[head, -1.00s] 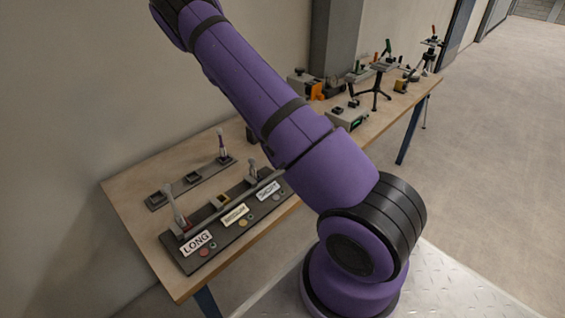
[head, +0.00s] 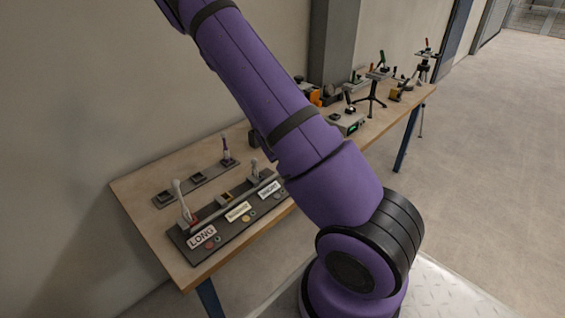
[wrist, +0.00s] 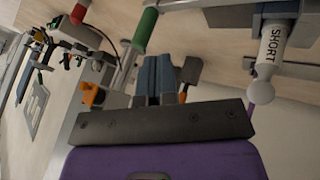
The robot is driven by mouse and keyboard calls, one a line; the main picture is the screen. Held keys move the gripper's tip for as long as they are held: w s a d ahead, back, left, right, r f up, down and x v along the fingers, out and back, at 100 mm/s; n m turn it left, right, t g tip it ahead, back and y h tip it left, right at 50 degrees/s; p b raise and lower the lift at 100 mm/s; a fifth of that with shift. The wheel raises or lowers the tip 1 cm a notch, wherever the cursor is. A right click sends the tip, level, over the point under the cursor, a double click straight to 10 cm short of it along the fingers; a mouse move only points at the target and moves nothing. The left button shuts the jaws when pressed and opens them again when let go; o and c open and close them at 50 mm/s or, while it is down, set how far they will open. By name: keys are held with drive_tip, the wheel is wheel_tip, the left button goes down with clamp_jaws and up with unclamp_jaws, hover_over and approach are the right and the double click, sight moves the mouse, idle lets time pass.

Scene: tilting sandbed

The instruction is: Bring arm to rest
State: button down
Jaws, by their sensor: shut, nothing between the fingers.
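My gripper (wrist: 158,65) shows in the wrist view as blue-grey fingers beyond a dark bar on my purple wrist. The fingers are together and hold nothing. In the head view my purple arm (head: 265,85) rises from its black-ringed joint and leaves the frame at the upper left, so my gripper is out of that view. In the wrist view a pale lever marked SHORT (wrist: 273,45) is to the right of the fingers, and a green handle (wrist: 146,30) is just above and left of them. Whether anything touches the fingers cannot be told.
A wooden bench (head: 150,190) runs along the wall. Near its front a dark panel (head: 230,232) carries levers and a LONG label (head: 202,237). A box with a green display (head: 352,128) and a black tripod (head: 371,95) stand farther back. Open floor (head: 480,170) lies to the right.

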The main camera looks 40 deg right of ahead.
drive_tip(key=shift+a+r, duration=0.2)
drive_tip(key=shift+r, duration=0.05)
idle(0.4)
drive_tip(key=shift+a, duration=0.1)
drive_tip(key=s+a+r+t+y, duration=0.1)
drive_tip(key=s+a+r+y, duration=0.2)
drive_tip(key=a+r, duration=0.75)
drive_tip(key=s+a+r+y, duration=0.25)
drive_tip(key=a+r, duration=0.45)
drive_tip(key=r, duration=0.7)
drive_tip(key=s+a+r+n, duration=0.1)
drive_tip(key=s+a+r, duration=0.3)
drive_tip(key=s, duration=0.6)
drive_tip(key=s+a+r+n, duration=0.2)
drive_tip(key=s+a+r, duration=0.3)
drive_tip(key=s+r, duration=0.4)
drive_tip(key=shift+s+t+y, duration=0.3)
drive_tip(key=shift+s+y, duration=0.15)
